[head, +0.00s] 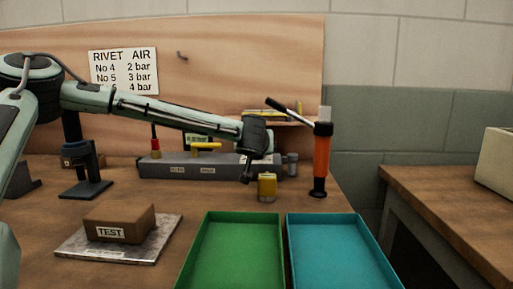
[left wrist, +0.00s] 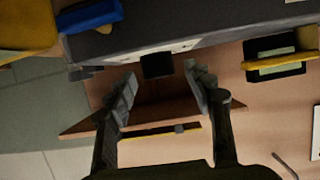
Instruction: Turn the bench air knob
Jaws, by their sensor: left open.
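A long grey box (head: 220,168) with white labels lies along the back of the bench. My left gripper (head: 250,165) hangs over its right part in the head view, pointing down. In the left wrist view my left gripper (left wrist: 162,92) is open, with its two fingers apart. A small black block (left wrist: 157,65), perhaps the air knob, shows between and beyond the fingertips at the edge of the grey box (left wrist: 200,28). I cannot tell whether the fingers touch it. In the head view the arm hides this spot. My right gripper is in neither view.
Green (head: 282,240) and blue (head: 388,250) trays lie at the front. A TEST block (head: 118,222) rests on a plate at left.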

